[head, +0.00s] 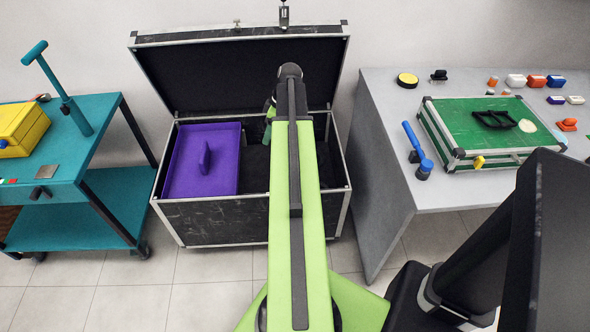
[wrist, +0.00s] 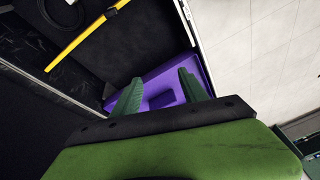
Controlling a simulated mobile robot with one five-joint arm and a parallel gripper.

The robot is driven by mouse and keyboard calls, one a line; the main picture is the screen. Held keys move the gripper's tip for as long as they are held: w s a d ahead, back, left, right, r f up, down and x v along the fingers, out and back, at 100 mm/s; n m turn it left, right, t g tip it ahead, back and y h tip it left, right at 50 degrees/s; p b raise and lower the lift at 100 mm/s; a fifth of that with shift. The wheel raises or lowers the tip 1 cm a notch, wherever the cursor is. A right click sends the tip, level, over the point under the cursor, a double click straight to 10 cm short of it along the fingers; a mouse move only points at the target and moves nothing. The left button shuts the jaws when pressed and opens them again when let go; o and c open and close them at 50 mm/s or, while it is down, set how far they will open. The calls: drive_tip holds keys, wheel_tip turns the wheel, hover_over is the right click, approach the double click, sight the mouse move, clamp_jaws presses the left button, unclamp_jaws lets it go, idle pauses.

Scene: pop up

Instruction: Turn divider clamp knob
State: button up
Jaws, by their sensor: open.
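The open black case (head: 202,221) stands on the floor with its lid up. A purple tray (head: 182,172) with a raised purple grip (head: 205,157) fills its left part. In the wrist view, my gripper (wrist: 161,78) is open and empty, its two green fingers apart. Beyond them lies a purple panel (wrist: 182,64) with a small purple block (wrist: 163,99) seen between the fingers. I cannot tell whether they touch. A yellow bar (wrist: 88,35) crosses the dark interior. I cannot make out a divider clamp knob for certain. My arm hides the case's middle in the head view.
A teal cart (head: 75,190) with a yellow box (head: 22,128) stands left. A grey table (head: 390,110) at right holds a green-topped case (head: 480,110), a blue-handled tool (head: 415,140) and several small items. Tiled floor (head: 205,290) is open in front of the black case.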

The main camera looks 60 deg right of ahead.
drive_tip(key=s+d+f+t+b, duration=0.1)
drive_tip(key=s+d+f+b, duration=0.15)
drive_tip(key=s+d, duration=0.9)
drive_tip(key=shift+n+h, duration=0.3)
drive_tip(key=shift+n, duration=0.1)
drive_tip(key=b+x, duration=0.8)
drive_tip(key=x, duration=0.1)
drive_tip(key=b+x, duration=0.7)
drive_tip(key=x, duration=0.2)
drive_tip(key=shift+w+a+b, duration=0.1)
drive_tip(key=shift+a+b, duration=0.1)
drive_tip(key=shift+b, duration=0.15)
drive_tip(key=shift+r, duration=0.15)
clamp_jaws()
drive_tip(key=shift+w+d, duration=0.1)
drive_tip(key=shift+d, duration=0.1)
drive_tip(key=shift+a, duration=0.15)
